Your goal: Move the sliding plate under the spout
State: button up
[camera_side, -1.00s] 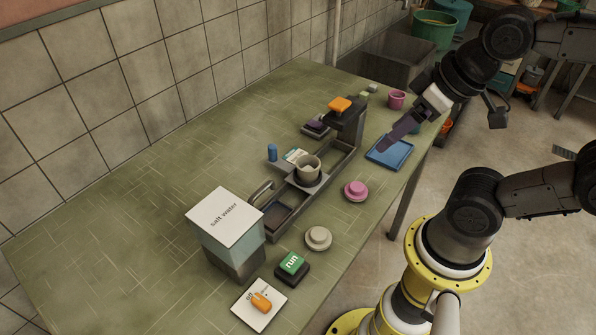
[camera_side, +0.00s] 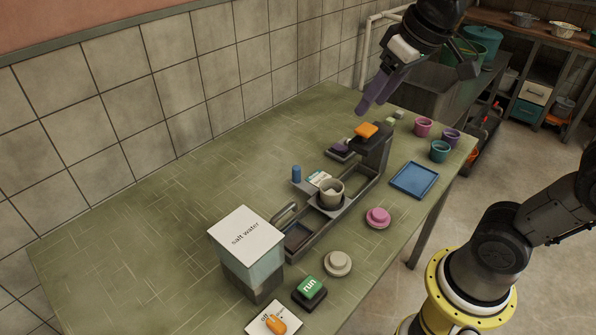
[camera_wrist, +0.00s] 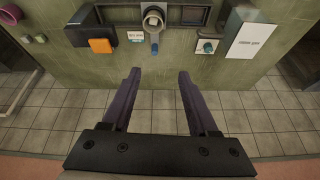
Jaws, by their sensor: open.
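A beige cup (camera_side: 331,190) stands on the sliding plate (camera_side: 318,203), partway along a dark rail. A blue upright knob (camera_side: 296,174) is on the wall side of the plate; it also shows in the wrist view (camera_wrist: 154,48) on a short arm. The spout post (camera_side: 374,160), with an orange block (camera_side: 366,130) near its top, stands at the rail's far end, apart from the cup. My gripper (camera_side: 371,103) is open and empty, in the air above and behind the post.
The salt water tank (camera_side: 247,238) stands at the rail's near end. A green run button (camera_side: 310,287), pink knob (camera_side: 378,216) and beige knob (camera_side: 338,262) lie on the near side. A blue tray (camera_side: 414,179) and several cups sit at right. The table's wall side is mostly clear.

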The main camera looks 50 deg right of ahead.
jog(key=w+d+f+g, duration=0.1)
jog(key=w+f+g, duration=0.15)
jog(key=w, duration=1.05)
jog(key=g, duration=0.2)
send_over(297, 167)
notch_tip(297, 167, down, 13)
jog(key=shift+m, duration=0.4)
notch_tip(297, 167, down, 14)
jog(key=shift+s+a+r, duration=0.1)
jog(key=shift+a+r, duration=0.05)
jog(key=shift+c, duration=0.3)
grip_shut()
